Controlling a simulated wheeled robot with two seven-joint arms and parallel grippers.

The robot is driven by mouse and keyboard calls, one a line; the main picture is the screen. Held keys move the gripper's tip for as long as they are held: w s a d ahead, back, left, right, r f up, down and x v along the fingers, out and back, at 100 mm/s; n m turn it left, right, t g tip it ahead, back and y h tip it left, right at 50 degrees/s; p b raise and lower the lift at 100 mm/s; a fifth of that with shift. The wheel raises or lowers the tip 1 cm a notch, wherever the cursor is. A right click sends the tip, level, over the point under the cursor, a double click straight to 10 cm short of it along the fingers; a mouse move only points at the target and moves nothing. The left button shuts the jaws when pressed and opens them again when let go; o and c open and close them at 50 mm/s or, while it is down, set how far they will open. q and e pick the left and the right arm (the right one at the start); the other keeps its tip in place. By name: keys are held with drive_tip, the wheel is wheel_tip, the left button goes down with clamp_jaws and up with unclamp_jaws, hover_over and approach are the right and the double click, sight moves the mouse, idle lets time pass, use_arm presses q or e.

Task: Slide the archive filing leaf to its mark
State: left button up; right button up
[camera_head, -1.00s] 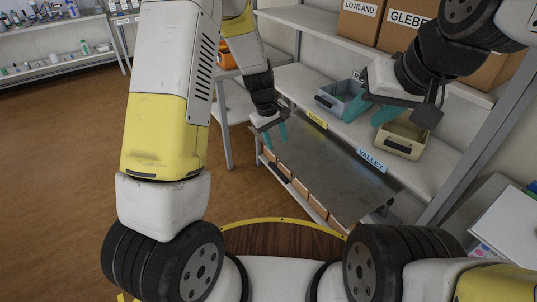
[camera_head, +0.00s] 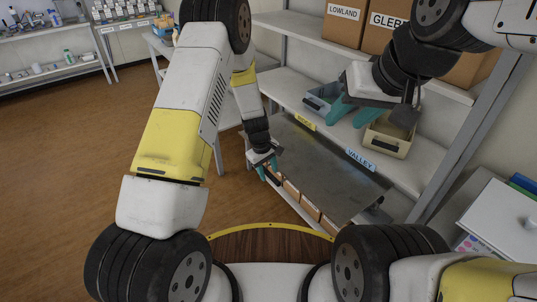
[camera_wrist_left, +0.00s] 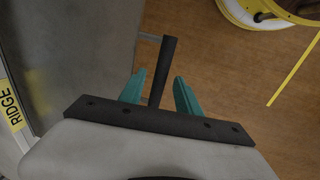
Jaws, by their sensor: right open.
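The filing leaf, which I take to be the grey metal sheet (camera_head: 320,160), lies on the lower shelf level; its surface also shows in the left wrist view (camera_wrist_left: 80,60). A dark bar handle (camera_wrist_left: 164,70) is at its front edge. My left gripper (camera_head: 268,172) is at that edge. In the left wrist view its teal fingers (camera_wrist_left: 160,92) are apart, one on each side of the handle, with gaps showing. A yellow label (camera_head: 305,122) and a blue VALLEY label (camera_head: 361,160) sit along the shelf edge behind the leaf. My right gripper (camera_head: 352,112) is open and empty above the shelf.
A blue-grey bin (camera_head: 322,97) and a cream bin (camera_head: 388,142) stand on the shelf by my right gripper. Brown boxes (camera_head: 343,22) are on the upper shelf. Several brown boxes (camera_head: 308,206) sit below the leaf. The floor at left is clear.

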use_arm(q)
clamp_jaws()
idle(1.4)
